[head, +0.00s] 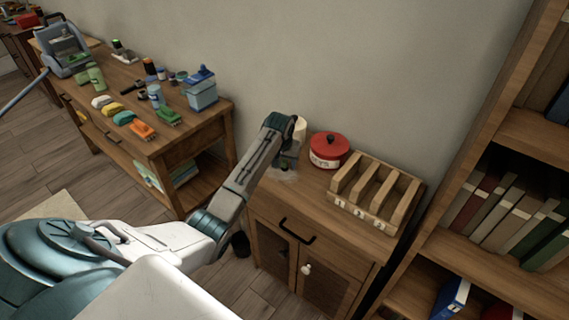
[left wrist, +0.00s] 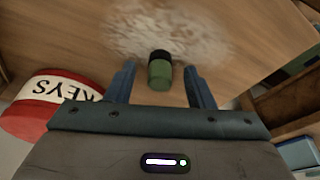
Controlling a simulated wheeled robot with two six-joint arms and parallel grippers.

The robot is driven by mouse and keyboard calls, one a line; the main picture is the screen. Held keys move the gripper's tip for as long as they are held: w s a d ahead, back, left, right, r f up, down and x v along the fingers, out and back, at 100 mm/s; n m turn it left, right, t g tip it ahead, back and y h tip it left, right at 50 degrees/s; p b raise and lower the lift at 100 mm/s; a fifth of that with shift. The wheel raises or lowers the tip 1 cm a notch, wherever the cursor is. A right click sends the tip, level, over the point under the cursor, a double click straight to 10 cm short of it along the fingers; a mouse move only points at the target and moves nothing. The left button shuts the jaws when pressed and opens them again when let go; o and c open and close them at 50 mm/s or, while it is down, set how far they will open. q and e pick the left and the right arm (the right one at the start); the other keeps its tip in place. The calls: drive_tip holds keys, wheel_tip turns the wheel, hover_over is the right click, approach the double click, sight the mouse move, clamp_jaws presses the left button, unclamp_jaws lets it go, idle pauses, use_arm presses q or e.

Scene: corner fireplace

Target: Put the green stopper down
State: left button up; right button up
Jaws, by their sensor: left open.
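The green stopper (left wrist: 159,74), a small green cylinder with a dark end, shows in the left wrist view against the wooden top of the small cabinet. My left gripper (left wrist: 160,78) is open, with one finger on each side of the stopper and a visible gap on both sides. In the head view my left gripper (head: 285,163) is low over the left part of the cabinet top (head: 316,192). I cannot make out the stopper in that view. My right gripper is not in view.
A red and white tin (head: 328,150) marked KEYS stands close to the left gripper. A wooden slotted rack (head: 375,192) is to its right. A bookcase (head: 500,210) rises at the right. A table (head: 160,140) with several small items stands at the left.

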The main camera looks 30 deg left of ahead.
use_arm(q)
drive_tip(key=shift+w+f, duration=0.1)
drive_tip(key=shift+f, duration=0.15)
clamp_jaws()
drive_tip(key=shift+r, duration=0.1)
